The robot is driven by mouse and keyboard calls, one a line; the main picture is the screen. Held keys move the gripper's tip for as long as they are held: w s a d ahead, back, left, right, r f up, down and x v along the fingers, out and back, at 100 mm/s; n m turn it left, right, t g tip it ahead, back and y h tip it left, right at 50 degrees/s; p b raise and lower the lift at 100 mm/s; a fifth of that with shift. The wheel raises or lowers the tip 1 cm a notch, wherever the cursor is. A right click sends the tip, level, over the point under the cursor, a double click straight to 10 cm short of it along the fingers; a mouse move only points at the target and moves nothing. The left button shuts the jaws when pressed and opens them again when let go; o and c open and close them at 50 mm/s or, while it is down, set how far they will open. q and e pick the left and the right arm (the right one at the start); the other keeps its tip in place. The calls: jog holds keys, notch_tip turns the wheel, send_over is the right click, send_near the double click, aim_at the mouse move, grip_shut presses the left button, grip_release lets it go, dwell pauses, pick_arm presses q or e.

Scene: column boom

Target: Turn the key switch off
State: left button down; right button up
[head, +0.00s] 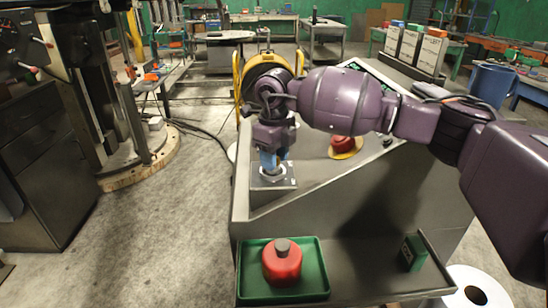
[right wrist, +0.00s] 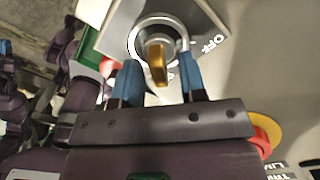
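The key switch plate (head: 273,182) sits at the left end of the grey console in the head view. In the right wrist view the switch has a gold key (right wrist: 157,62) inside a round metal collar (right wrist: 136,42), with "OFF" lettering to its right. My right gripper (right wrist: 160,75) is open, one blue finger on each side of the key. Gaps show between key and fingers. In the head view my right gripper (head: 272,165) points down over the plate and hides the key. Purple and blue parts of mine show at the left of the right wrist view; the left gripper's opening is unclear.
A red mushroom button on a yellow base (head: 345,150) stands right of the gripper on the sloped console. A green tray (head: 246,290) holds a red container (head: 282,266) on the front ledge. A small green box (head: 413,252) stands to its right.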

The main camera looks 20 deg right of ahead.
jog(key=shift+f, duration=0.1)
grip_shut()
